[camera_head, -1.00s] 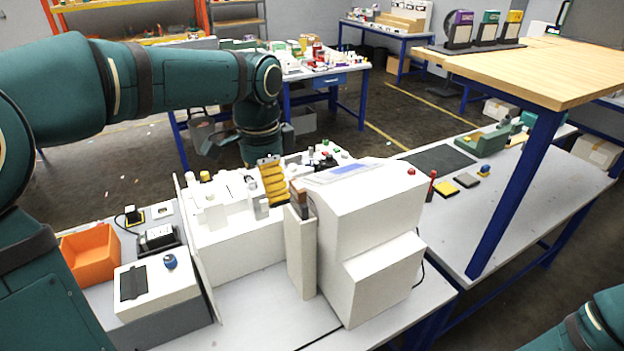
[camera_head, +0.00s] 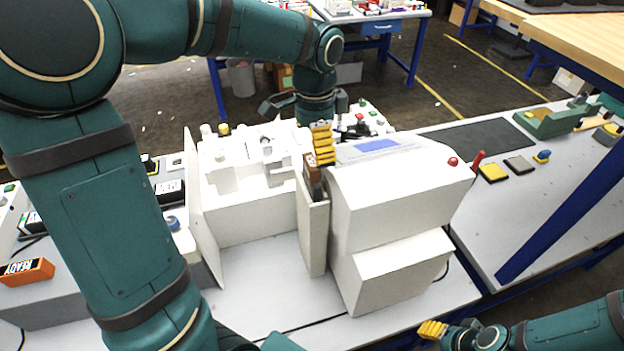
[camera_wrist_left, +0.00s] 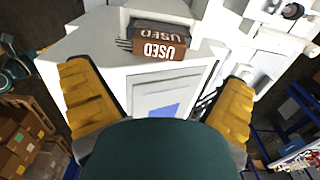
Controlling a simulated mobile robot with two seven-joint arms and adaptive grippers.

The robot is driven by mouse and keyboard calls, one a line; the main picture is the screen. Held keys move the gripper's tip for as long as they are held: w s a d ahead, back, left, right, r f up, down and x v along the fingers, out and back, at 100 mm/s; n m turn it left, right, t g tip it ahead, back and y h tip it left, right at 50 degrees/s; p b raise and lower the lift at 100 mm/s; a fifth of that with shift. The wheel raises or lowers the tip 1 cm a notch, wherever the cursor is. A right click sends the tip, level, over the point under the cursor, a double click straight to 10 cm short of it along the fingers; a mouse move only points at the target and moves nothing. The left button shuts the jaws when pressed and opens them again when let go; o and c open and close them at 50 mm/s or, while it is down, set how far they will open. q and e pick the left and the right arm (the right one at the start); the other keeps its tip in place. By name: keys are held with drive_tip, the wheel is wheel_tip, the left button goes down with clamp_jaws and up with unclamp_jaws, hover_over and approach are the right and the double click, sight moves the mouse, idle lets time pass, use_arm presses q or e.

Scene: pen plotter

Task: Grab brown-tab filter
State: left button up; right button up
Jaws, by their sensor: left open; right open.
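The brown-tab filter (camera_head: 313,178) stands in a narrow upright white holder (camera_head: 314,235) on the left side of the white machine (camera_head: 395,205). In the left wrist view its brown tab reads "USED" (camera_wrist_left: 160,48), with a dark top behind it. My left gripper (camera_head: 322,144) is above the holder, its yellow finger close to the tab. In the left wrist view my left gripper (camera_wrist_left: 158,76) is open, and the tab lies beyond and between its fingertips, apparently untouched. My right gripper (camera_head: 432,329) is low at the right, open and away from the filter.
A white unit with a thin upright panel (camera_head: 203,225) stands left of the holder. An orange block marked "READY" (camera_head: 27,271) lies at far left. A red button (camera_head: 452,161) tops the machine. Bare bench (camera_head: 262,280) shows in front.

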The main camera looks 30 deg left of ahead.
sight(314, 161)
use_arm(q)
drive_tip(key=shift+s+f, duration=0.15)
drive_tip(key=shift+f, duration=3.15)
drive_tip(key=c, duration=1.3)
